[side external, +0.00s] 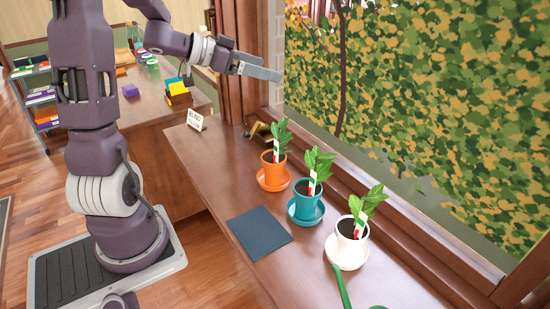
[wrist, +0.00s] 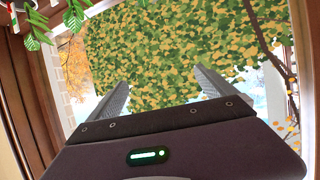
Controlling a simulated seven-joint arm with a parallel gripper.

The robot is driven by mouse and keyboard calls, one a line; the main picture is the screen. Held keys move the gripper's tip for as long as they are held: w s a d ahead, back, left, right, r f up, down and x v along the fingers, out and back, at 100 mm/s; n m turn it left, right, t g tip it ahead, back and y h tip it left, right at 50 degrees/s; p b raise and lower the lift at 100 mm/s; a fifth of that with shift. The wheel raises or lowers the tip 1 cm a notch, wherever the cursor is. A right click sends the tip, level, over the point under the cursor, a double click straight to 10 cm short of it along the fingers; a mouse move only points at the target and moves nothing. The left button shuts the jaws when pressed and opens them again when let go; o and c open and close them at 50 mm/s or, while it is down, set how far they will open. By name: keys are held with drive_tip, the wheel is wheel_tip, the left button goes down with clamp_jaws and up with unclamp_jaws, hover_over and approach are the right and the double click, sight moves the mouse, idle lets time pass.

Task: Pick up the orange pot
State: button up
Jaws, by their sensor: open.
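The orange pot (side external: 273,170) holds a green plant with a striped marker and stands on an orange saucer (side external: 262,184) on the wooden sill. It is the farthest back of three potted plants in the side view. My gripper (side external: 279,75) is raised above and behind the orange pot, apart from it, pointing toward the window. In the wrist view my gripper (wrist: 161,82) shows two fingers spread wide with nothing between them. Plant leaves (wrist: 38,32) show at the upper left of the wrist view; I cannot tell which plants they belong to.
A teal pot (side external: 307,200) and a white pot (side external: 350,240) stand in front of the orange one. A small sign (side external: 196,120) and a brass object (side external: 259,131) are behind it. A dark blue mat (side external: 259,232) lies left of the pots. The window frame (side external: 420,222) borders the sill.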

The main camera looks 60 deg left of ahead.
sight(272, 158)
wheel_tip(272, 158, down, 27)
drive_tip(key=shift+r, duration=0.2)
drive_tip(key=x, duration=0.7)
drive_tip(key=shift+d+f, duration=0.3)
drive_tip(key=shift+f, duration=0.15)
clamp_jaws()
